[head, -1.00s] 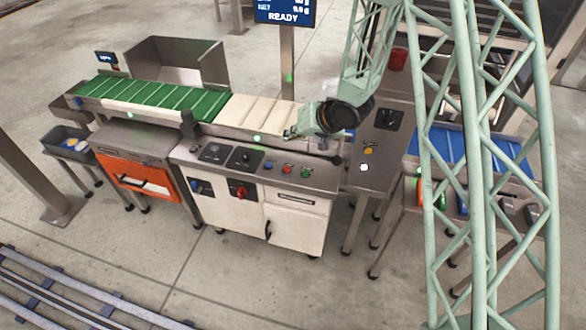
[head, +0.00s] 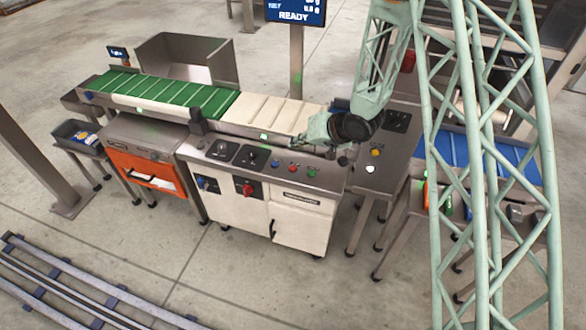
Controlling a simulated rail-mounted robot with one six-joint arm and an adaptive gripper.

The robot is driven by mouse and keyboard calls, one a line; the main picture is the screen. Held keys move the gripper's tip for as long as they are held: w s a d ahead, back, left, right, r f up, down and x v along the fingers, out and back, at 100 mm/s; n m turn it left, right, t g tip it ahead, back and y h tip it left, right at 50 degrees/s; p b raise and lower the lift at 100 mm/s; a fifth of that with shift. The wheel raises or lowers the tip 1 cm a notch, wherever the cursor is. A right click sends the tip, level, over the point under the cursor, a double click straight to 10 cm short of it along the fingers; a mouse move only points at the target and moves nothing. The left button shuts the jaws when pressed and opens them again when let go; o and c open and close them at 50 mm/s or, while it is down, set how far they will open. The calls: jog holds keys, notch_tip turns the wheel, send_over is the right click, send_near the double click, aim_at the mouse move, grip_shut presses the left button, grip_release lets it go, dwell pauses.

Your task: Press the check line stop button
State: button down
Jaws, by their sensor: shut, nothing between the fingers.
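The button panel (head: 265,157) is the grey sloped top of a white cabinet. It carries a blue button (head: 275,162), a red button (head: 293,168) and a green button (head: 311,171) in a row. Which is the check line stop button I cannot read; labels are too small. My gripper (head: 304,139) is shut and empty in the head view, behind and above the red and green buttons, in front of the cream belt (head: 270,112). It appears apart from the buttons. Its fingertips are small and partly blend with the belt edge.
A second panel (head: 365,178) to the right has a yellow button (head: 376,153) and a white one (head: 370,169). A black post (head: 197,122) stands left of the button panel. A READY screen (head: 296,12) stands behind.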

jog(key=shift+f, duration=0.15)
jog(key=b, duration=0.5)
send_over(295, 168)
jog(key=shift+a+f, duration=0.1)
jog(key=shift+f, duration=2.95)
jog(key=shift+f+b, duration=0.65)
jog(key=shift+f, duration=0.55)
jog(key=shift+f, duration=0.85)
jog(key=shift+r, duration=0.2)
jog(key=shift+r+p, duration=0.55)
jog(key=shift+r, duration=0.1)
jog(key=shift+r, duration=0.15)
jog(key=shift+r+p, duration=2)
jog(key=shift+r, duration=0.35)
